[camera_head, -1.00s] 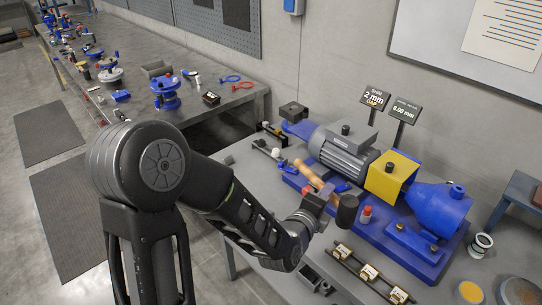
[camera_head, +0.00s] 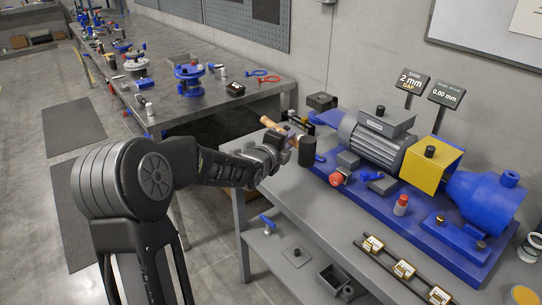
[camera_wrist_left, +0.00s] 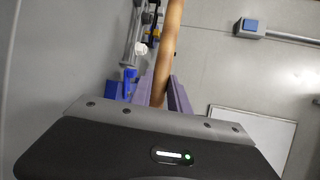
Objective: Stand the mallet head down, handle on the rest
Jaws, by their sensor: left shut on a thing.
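The mallet has a pale wooden handle (camera_head: 270,123) and a black cylindrical head (camera_head: 307,151). My left gripper (camera_head: 288,138) is shut on the handle near the head, over the left part of the grey workbench. In the head view the handle points up-left and the dark head hangs at the lower right. The left wrist view shows the wooden handle (camera_wrist_left: 171,45) between the purple fingers (camera_wrist_left: 161,92); the head is hidden there. I cannot clearly pick out the rest. My right gripper is not in view.
A motor (camera_head: 375,142), yellow guard (camera_head: 427,165) and blue pump (camera_head: 487,203) stand on a blue base right of the mallet. The bench's front-left top (camera_head: 315,210) is clear.

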